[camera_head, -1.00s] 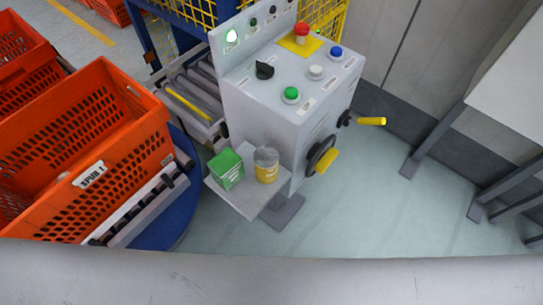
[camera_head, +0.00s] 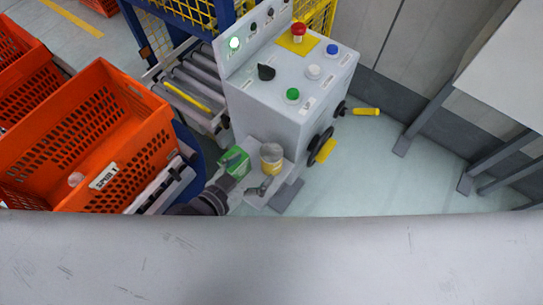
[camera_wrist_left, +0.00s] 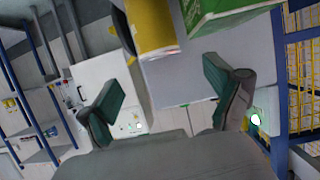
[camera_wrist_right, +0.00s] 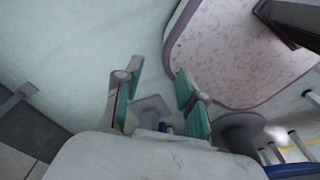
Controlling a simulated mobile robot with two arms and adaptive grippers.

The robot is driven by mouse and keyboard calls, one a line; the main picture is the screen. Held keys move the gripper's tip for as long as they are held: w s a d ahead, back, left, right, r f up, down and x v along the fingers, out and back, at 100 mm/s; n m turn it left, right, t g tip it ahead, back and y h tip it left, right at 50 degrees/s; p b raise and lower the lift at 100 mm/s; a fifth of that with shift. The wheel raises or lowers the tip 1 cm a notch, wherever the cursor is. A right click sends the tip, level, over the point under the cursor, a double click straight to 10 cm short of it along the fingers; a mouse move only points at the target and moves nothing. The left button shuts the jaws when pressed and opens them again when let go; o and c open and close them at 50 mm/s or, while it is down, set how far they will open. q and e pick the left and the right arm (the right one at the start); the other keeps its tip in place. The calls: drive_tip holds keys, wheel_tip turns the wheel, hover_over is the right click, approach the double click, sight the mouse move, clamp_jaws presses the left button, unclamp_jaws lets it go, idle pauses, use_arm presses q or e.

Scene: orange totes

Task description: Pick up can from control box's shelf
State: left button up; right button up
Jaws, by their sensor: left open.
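The can (camera_head: 271,157), yellow with a grey top, stands on the small shelf (camera_head: 254,199) of the grey control box (camera_head: 290,100). A green box (camera_head: 231,164) stands just left of it, partly covered by a finger. My left gripper (camera_head: 249,173) is open and empty at the shelf's near side, facing the can. In the left wrist view the can (camera_wrist_left: 152,25) is ahead between the two fingers (camera_wrist_left: 160,95), with the green box (camera_wrist_left: 215,12) beside it. My right gripper (camera_wrist_right: 155,92) shows only in its wrist view, open and empty over the floor.
An orange tote (camera_head: 90,140) holding a small pale item stands left of the control box, next to a roller conveyor (camera_head: 195,85). A yellow-handled crank (camera_head: 366,111) juts from the box's right side.

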sight(271, 152)
use_arm(q)
drive_tip(key=x, duration=0.2)
drive_tip(key=shift+w+d, duration=0.2)
drive_tip(key=shift+w, duration=0.05)
drive_tip(key=shift+w+d+f, duration=0.15)
drive_tip(key=shift+w+d, duration=0.1)
drive_tip(key=shift+w, duration=0.1)
drive_tip(key=p+x, duration=0.1)
drive_tip(key=x, duration=0.3)
drive_tip(key=shift+w+d+p, duration=0.1)
drive_tip(key=shift+w+p, duration=0.05)
drive_tip(key=shift+p, duration=0.25)
drive_tip(key=shift+w+d+f, duration=0.1)
drive_tip(key=shift+w+f, duration=0.05)
use_arm(e)
drive_tip(key=shift+w+a+r, duration=0.1)
drive_tip(key=shift+a+r, duration=0.05)
drive_tip(key=shift+r, duration=0.35)
drive_tip(key=shift+w+a+r, duration=0.1)
drive_tip(key=shift+a+r, duration=0.05)
drive_tip(key=shift+r, duration=0.3)
use_arm(q)
drive_tip(key=shift+c, duration=0.8)
drive_tip(key=c, duration=1.3)
drive_tip(key=shift+c, duration=0.4)
use_arm(e)
drive_tip(key=shift+d, duration=0.1)
